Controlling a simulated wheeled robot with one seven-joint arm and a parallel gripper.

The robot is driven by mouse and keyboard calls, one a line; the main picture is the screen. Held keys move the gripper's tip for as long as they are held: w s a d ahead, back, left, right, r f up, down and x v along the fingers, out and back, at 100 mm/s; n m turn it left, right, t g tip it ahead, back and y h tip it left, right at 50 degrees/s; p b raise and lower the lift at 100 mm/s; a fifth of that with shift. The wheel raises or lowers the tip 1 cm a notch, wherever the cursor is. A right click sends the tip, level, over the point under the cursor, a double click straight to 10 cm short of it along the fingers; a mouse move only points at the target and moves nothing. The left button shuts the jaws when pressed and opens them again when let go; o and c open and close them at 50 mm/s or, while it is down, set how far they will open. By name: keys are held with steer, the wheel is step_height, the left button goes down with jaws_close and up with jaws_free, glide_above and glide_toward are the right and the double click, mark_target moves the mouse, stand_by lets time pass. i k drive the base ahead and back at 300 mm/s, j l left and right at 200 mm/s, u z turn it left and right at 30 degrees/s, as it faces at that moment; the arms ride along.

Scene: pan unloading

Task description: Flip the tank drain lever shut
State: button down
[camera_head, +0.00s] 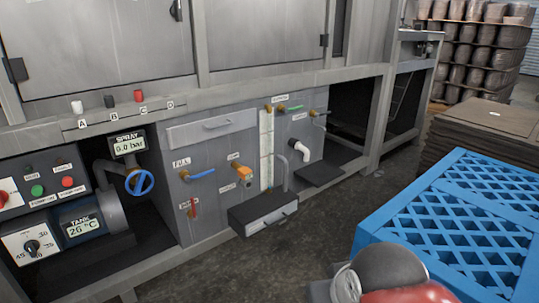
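Several small valve levers sit on the grey lower panel of the machine, and their labels are too small to read surely, so I cannot tell which is the tank drain lever. A blue lever (202,174) points right, roughly level. A red lever (194,209) hangs upright below it. An orange valve (242,172) is to the right of the blue lever. A green lever (291,108) lies roughly level higher up, by a clear sight tube (266,150). My gripper is not in view; only a red and grey part of my arm shows at the bottom.
A grey drawer-like box (264,212) juts out low from the panel. A blue handwheel (139,182) and the tank temperature display (82,227) are at the left. A blue lattice crate (460,225) fills the right foreground. Dark floor lies open between crate and machine.

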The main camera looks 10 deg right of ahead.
mark_target(194, 218)
steer(key=i+j, duration=1.3)
steer(key=j, duration=0.2)
steer(key=k+l+z, duration=0.15)
steer(key=k+l, duration=0.4)
